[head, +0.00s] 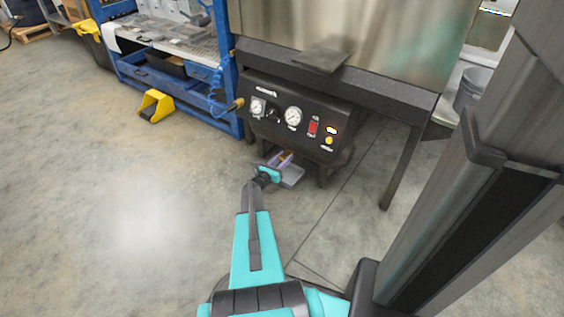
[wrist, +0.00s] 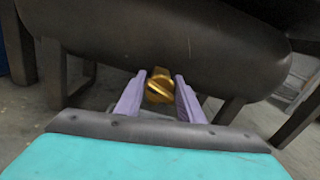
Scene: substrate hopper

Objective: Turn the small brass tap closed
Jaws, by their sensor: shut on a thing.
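The small brass tap (wrist: 159,86) sits under the dark rounded tank (wrist: 170,42) in the wrist view. My gripper (wrist: 160,92) has its two purple fingers on either side of the tap and is shut on it. In the head view my gripper (head: 281,159) reaches in low beneath the black gauge panel (head: 298,117). The tap is small there and mostly hidden by my gripper.
Dark legs (head: 402,168) stand at the right. A blue workbench (head: 180,85) and a yellow foot pedal (head: 155,105) are at the left. The floor in front is clear.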

